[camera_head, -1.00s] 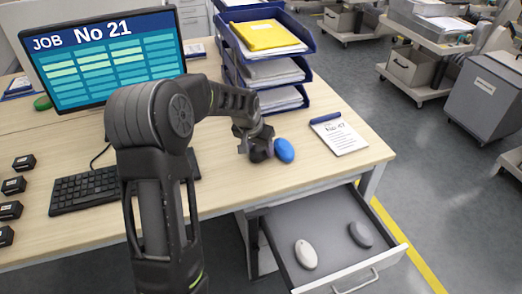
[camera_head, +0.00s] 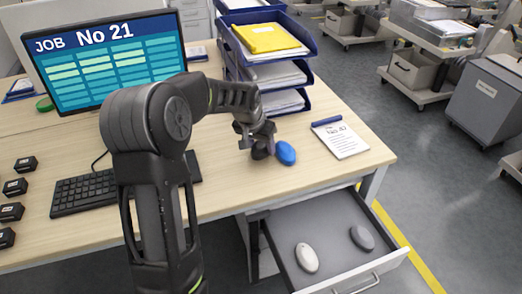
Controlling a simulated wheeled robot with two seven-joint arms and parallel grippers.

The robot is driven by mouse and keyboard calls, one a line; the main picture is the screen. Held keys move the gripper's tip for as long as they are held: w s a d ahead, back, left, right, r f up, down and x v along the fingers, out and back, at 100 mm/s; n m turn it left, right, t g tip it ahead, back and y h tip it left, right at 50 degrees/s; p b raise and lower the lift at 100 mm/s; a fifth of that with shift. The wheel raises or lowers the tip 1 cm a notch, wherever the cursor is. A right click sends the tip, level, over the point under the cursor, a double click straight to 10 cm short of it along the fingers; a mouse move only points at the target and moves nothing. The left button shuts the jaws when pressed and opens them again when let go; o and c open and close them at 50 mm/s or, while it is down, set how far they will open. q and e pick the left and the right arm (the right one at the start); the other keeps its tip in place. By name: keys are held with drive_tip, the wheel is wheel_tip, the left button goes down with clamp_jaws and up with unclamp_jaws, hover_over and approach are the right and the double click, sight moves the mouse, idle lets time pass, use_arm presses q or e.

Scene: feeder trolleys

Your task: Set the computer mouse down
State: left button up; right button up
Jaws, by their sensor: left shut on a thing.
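A blue computer mouse (camera_head: 286,153) is at my left gripper (camera_head: 272,150), over the desk (camera_head: 228,189) near its front right part. My left gripper is shut on the blue mouse and hides its left end. I cannot tell whether the mouse touches the desk top. A white mouse (camera_head: 307,258) and a grey mouse (camera_head: 362,238) lie apart in the open drawer (camera_head: 327,235) below the desk's front edge. My right gripper is not in view.
A blue tray stack (camera_head: 312,70) stands behind the gripper. A notepad (camera_head: 341,139) lies right of the mouse. A keyboard (camera_head: 80,194), a monitor (camera_head: 105,60) and several small black boxes (camera_head: 14,187) are left. Bare desk lies in front of the gripper.

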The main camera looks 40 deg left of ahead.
sight(261, 145)
use_arm(q)
wheel_tip(261, 145, up, 8)
drive_tip(key=shift+f, duration=0.15)
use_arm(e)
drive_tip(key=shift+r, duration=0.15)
use_arm(q)
drive_tip(key=shift+d+f, duration=0.1)
idle(0.4)
